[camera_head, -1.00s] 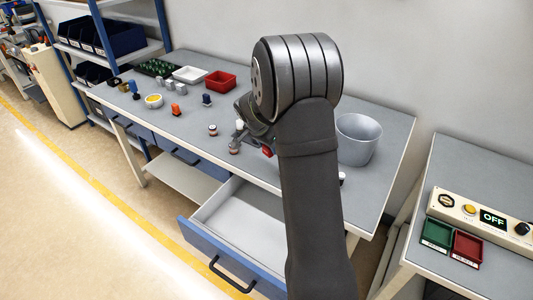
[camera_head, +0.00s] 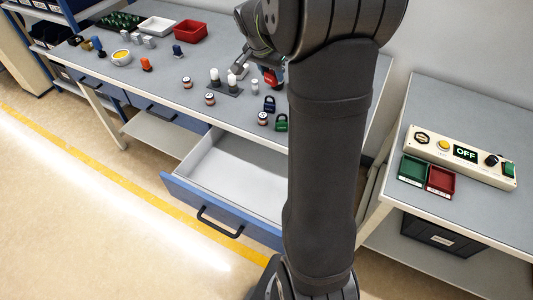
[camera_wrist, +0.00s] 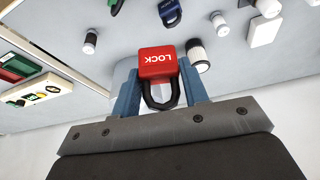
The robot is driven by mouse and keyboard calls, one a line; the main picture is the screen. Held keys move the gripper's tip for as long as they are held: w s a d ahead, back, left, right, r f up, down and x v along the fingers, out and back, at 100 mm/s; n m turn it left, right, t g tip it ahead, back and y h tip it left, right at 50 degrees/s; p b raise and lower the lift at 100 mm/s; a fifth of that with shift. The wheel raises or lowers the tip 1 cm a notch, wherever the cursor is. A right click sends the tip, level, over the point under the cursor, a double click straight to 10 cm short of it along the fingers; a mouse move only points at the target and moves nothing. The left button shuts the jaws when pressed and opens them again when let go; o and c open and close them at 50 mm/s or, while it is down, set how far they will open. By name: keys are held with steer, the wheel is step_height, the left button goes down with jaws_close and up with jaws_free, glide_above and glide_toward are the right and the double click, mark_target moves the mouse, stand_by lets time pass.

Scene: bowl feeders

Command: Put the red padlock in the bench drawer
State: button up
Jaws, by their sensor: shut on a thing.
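The red padlock (camera_head: 270,78) is in my gripper, above the bench top in the head view. In the wrist view the padlock (camera_wrist: 158,62) shows its "LOCK" face, with its dark shackle toward the gripper palm. My gripper (camera_wrist: 160,82) is shut on it, with a blue finger on each side. In the head view my arm hides much of the gripper. The bench drawer (camera_head: 245,165) is pulled open below the bench's front edge, and the part of its inside that I see is empty. My arm covers its right end.
A dark blue padlock (camera_head: 269,105) and a green padlock (camera_head: 281,123) stand near the bench's front edge. Small spools (camera_head: 210,98) and white-topped parts (camera_head: 231,80) stand nearby. A red bin (camera_head: 190,31) is farther back. A control box (camera_head: 460,157) sits on the right table.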

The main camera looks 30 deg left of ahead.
steer(key=s+a+n, duration=0.1)
steer(key=s+a, duration=0.4)
steer(key=s, duration=0.3)
steer(key=s+a+n+y, duration=0.1)
steer(key=s+a+n, duration=0.1)
steer(key=s+a, duration=0.3)
steer(key=s, duration=0.3)
steer(key=shift+s+a, duration=0.3)
steer(key=shift+a, duration=0.1)
steer(key=f, duration=2.1)
steer(key=shift+s, duration=0.2)
glide_toward(225, 167)
steer(key=x, duration=0.5)
steer(key=shift+f, duration=0.1)
steer(key=o, duration=1)
steer(key=shift+r, duration=0.55)
steer(key=v, duration=1.1)
steer(key=shift+s+d+r, duration=0.1)
steer(key=shift+s+d, duration=0.05)
